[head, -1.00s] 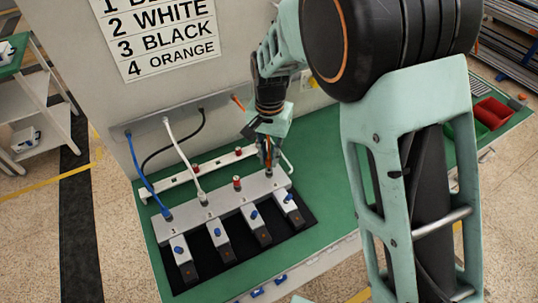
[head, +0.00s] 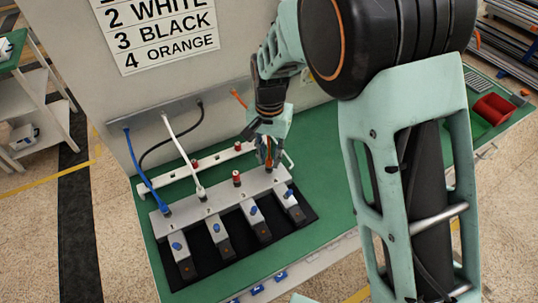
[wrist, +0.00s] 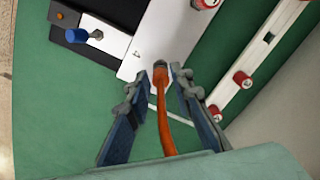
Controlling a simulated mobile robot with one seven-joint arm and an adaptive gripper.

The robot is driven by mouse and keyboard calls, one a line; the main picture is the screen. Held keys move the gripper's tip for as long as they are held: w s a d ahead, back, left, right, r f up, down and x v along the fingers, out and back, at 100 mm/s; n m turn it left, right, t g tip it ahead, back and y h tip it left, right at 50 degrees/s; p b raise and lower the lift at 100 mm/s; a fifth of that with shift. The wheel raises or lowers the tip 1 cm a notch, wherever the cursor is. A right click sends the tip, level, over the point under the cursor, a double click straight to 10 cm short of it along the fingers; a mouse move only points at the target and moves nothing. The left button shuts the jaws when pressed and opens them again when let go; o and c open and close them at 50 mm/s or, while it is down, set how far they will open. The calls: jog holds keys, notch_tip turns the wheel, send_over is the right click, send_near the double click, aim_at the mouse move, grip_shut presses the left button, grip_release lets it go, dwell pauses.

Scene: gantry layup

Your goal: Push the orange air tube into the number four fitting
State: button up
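The grey manifold block (head: 220,202) carries a row of numbered fittings. The orange air tube (wrist: 165,115) runs up between my fingers in the wrist view. Its end meets the dark number four fitting (wrist: 160,64); how deep it sits I cannot tell. In the head view the tube shows as a small orange strip (head: 269,154) at the right end of the block. My gripper (wrist: 160,75) straddles the tube near the fitting, with a visible gap on both sides, so it looks open. The head view also shows my gripper (head: 268,160) just over that end.
A blue tube (head: 143,172) and a white tube (head: 180,150) stand in fittings one and two. A red-capped fitting (head: 236,179) stands left of my gripper. A black tube (head: 172,137) arches from the panel. A white rail (head: 210,158) with red caps lies behind.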

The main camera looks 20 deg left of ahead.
aim_at(269, 153)
jog(key=shift+o, duration=1.1)
notch_tip(269, 153, up, 12)
